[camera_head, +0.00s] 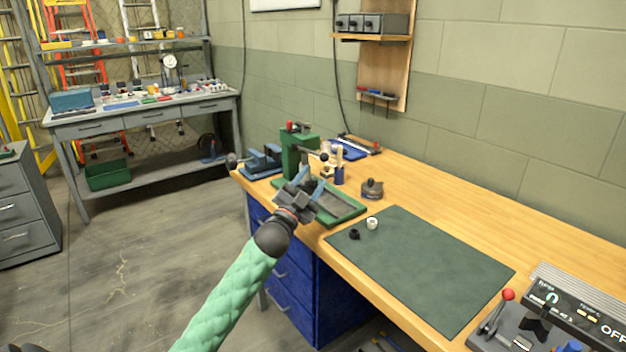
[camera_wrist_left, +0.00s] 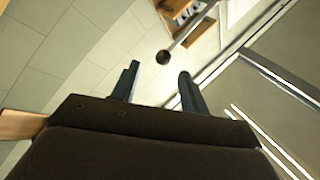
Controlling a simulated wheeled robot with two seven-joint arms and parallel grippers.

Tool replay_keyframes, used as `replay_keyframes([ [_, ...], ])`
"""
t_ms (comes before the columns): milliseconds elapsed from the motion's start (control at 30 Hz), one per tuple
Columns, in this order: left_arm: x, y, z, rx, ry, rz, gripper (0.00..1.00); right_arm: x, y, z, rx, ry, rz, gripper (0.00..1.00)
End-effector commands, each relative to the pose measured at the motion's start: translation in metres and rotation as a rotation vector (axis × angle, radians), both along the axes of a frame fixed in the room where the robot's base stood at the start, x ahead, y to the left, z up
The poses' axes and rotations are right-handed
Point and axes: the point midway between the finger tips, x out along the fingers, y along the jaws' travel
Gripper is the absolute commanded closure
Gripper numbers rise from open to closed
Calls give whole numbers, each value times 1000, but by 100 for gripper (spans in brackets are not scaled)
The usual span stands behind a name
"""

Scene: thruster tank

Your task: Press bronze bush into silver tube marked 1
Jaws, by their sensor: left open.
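I cannot make out a bronze bush. My right gripper is not in view.
A small black part (camera_head: 354,234) lies on the mat's left corner. A blue vise (camera_head: 262,160) stands left of the press, and a dark round item (camera_head: 372,188) sits behind the mat. A control box (camera_head: 570,310) is at front right. Most of the mat is clear.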

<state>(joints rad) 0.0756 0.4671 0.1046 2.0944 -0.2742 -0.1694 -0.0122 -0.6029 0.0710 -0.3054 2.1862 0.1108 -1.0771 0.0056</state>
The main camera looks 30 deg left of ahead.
Motion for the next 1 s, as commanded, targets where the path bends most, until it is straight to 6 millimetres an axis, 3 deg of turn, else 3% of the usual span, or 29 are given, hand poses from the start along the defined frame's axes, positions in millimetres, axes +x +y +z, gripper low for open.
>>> replay_keyframes([
  [133,0,0,0,0,0,0,55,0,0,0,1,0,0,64],
  [167,0,0,0,0,0,0,59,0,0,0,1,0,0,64],
  [367,-2,2,10,7,16,1,99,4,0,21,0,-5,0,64],
  [600,-10,18,32,80,61,9,100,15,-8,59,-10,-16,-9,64],
  [1000,-18,52,68,9,179,-88,100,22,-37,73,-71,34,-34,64],
])
